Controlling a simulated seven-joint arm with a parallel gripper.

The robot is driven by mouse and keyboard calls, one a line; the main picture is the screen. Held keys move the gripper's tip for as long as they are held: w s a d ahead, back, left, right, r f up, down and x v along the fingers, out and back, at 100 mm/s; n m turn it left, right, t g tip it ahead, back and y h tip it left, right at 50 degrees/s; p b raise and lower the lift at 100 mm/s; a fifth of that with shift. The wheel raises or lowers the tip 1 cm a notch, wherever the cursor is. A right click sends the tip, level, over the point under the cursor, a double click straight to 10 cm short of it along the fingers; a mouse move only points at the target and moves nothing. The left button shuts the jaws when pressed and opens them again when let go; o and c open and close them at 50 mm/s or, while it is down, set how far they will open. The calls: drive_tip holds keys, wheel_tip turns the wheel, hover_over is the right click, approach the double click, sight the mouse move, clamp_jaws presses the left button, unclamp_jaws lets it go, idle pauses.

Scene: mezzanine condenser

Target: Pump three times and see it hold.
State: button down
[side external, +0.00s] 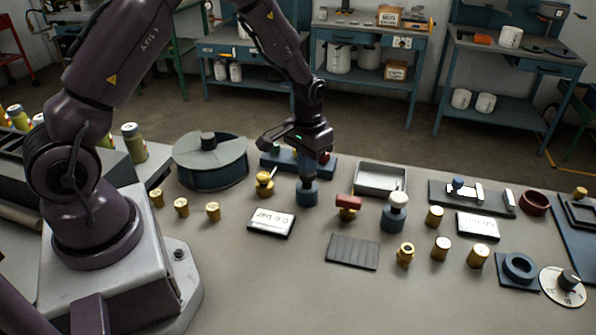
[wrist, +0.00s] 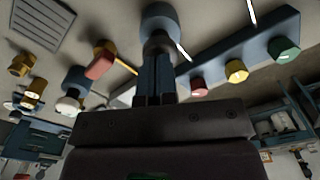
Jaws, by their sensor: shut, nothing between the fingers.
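My gripper (side external: 306,178) points straight down with its fingers shut and empty. It is over a short blue cylinder (side external: 307,195), which looks like the pump; the fingertips are at its top, hiding the top, and I cannot tell whether they touch. In the wrist view the shut fingers (wrist: 153,90) reach toward the same blue cylinder (wrist: 158,18). A white card (side external: 272,222) reading "0.6 bar" lies in front of it to the left. A red-handled brass valve (side external: 348,203) stands to the right, also seen in the wrist view (wrist: 100,64).
A blue block (side external: 268,160) with coloured buttons stands behind my gripper. A blue cylinder with a white knob (side external: 397,201), a tray (side external: 381,177), brass pieces and a second card (side external: 478,226) stand to the right. A dark ribbed pad (side external: 352,251) lies in front. The front bench is mostly clear.

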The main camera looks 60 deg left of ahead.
drive_tip(key=shift+r, duration=1.95)
wheel_tip(320, 180, up, 4)
drive_tip(key=shift+f, duration=3)
drive_tip(key=shift+f, duration=0.15)
drive_tip(key=shift+f, duration=2.1)
drive_tip(key=shift+r, duration=3.25)
